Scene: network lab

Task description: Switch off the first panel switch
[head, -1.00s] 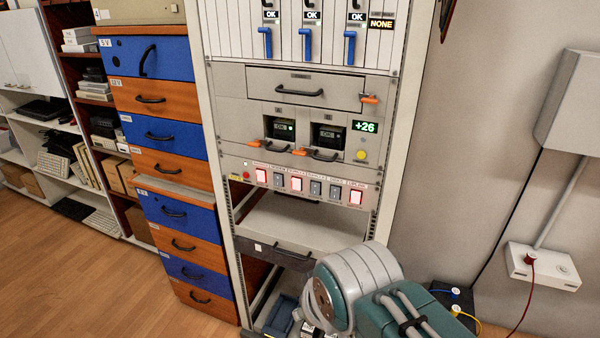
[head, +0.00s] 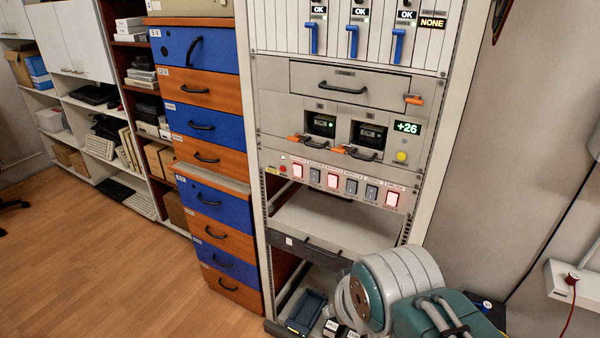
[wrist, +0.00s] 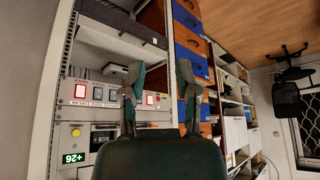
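The switch panel (head: 342,184) is a pale strip across the rack with a row of rocker switches. In the head view the leftmost switch (head: 297,170) glows red; the third and the rightmost also glow red, and the others are grey. In the wrist view the panel appears roughly upside down, with a lit switch (wrist: 80,91) at its left end. My gripper (wrist: 158,75) is open and empty, with its two fingers apart and clear of the panel. The left finger covers part of the switch row. The gripper itself is outside the head view.
Above the panel are two black modules with orange handles (head: 294,139) and a display (head: 407,128) reading +26. An open shelf (head: 330,222) lies below. Blue and orange drawers (head: 213,207) stand to the left. The floor (head: 130,270) there is clear.

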